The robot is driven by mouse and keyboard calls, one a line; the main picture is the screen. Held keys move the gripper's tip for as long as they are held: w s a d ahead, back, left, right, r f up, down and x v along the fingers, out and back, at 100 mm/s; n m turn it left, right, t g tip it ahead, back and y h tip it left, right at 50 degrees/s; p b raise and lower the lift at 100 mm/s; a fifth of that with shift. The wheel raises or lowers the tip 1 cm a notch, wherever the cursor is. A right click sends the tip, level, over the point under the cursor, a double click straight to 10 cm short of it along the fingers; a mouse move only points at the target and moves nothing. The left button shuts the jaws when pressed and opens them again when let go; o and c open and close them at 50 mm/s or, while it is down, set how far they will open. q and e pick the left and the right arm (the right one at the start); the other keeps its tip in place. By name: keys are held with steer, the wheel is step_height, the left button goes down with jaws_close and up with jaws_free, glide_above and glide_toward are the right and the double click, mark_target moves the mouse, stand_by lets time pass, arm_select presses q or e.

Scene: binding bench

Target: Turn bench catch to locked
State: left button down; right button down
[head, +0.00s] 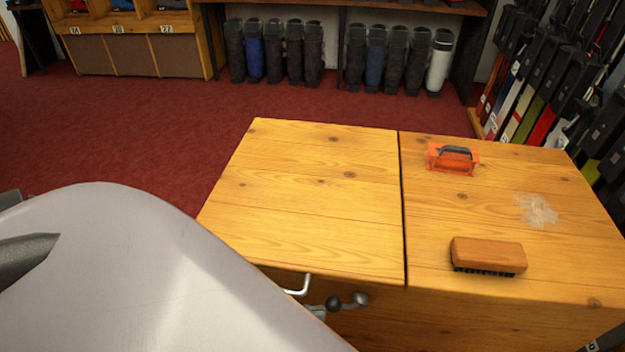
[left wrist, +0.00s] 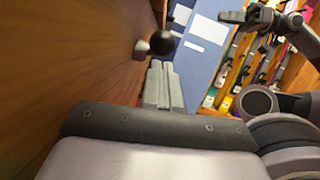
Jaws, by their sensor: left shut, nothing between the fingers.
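The bench catch (head: 360,298) is on the front face of the wooden bench, just under the top edge. Its grey metal hub is at the right, and its lever with a black ball knob (head: 333,303) points left. In the left wrist view the black knob (left wrist: 162,42) shows just beyond my fingertips. My left gripper (head: 318,312) is shut and empty, close to the knob's left side; its grey fingers (left wrist: 163,85) lie together. I cannot tell whether they touch the knob. My large pale forearm hides the lower left. What seems my right gripper (left wrist: 235,16) shows at the upper right of that view.
A white bent handle (head: 302,287) sticks out left of the catch. The bench top (head: 310,190) carries an orange tool (head: 453,158) and a wooden brush (head: 488,255) on its right half; its left half is clear. Boots (head: 290,52) and skis (head: 555,80) stand behind.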

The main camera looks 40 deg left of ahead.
arm_select(q)
steer(key=shift+w+d+r, duration=0.1)
steer(key=shift+r, duration=0.2)
arm_select(e)
steer(key=shift+a, duration=0.1)
arm_select(q)
steer(key=shift+r, duration=0.1)
step_height(320, 180, up, 2)
steer(key=shift+r+p, duration=0.1)
steer(key=shift+p, duration=0.5)
arm_select(e)
steer(key=shift+w+a+f+m+g, duration=0.1)
steer(key=shift+w+a+m+g, duration=0.05)
steer(key=shift+a+m+g, duration=0.2)
